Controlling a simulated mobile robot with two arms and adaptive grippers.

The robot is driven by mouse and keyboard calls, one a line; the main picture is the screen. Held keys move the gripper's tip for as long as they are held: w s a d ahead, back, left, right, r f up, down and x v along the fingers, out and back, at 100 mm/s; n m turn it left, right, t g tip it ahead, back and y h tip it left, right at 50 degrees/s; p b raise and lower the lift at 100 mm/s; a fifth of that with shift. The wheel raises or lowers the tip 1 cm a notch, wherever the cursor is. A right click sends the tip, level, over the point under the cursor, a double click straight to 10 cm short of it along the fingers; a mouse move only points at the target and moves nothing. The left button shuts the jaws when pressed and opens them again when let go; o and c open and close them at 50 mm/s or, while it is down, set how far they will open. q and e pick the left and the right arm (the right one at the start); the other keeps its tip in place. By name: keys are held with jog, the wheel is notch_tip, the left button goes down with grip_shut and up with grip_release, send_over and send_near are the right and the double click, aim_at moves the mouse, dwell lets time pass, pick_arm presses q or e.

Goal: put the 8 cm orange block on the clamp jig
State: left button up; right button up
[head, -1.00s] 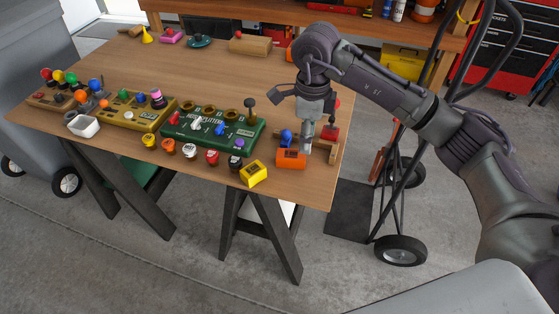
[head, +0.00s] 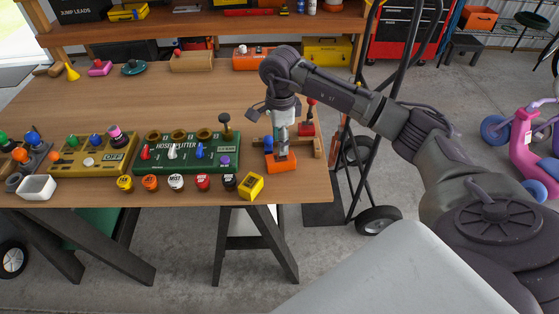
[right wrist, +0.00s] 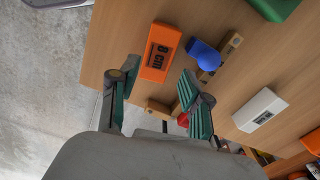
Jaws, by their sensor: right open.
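The orange block (head: 281,166) lies near the front right edge of the workbench; its "8 cm" label shows in the right wrist view (right wrist: 161,52). My right gripper (head: 281,153) points down over the block, partly hiding the jig. In the right wrist view its fingers (right wrist: 152,86) are spread and empty, with the block beyond the tips. My left gripper is not in view.
A yellow block (head: 251,186) sits left of the orange block. A green hose splitter board (head: 187,153) and several coloured caps lie further left. A white labelled block (right wrist: 260,110) lies near the jig. The bench's middle is clear.

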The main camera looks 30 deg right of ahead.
aim_at(280, 158)
jog(key=shift+a+f, duration=0.15)
jog(key=shift+f, duration=0.95)
notch_tip(280, 158, down, 5)
jog(key=shift+p, duration=0.8)
grip_shut()
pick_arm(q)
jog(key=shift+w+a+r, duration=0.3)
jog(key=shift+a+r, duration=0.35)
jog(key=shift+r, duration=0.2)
pick_arm(e)
jog(key=shift+r, duration=0.1)
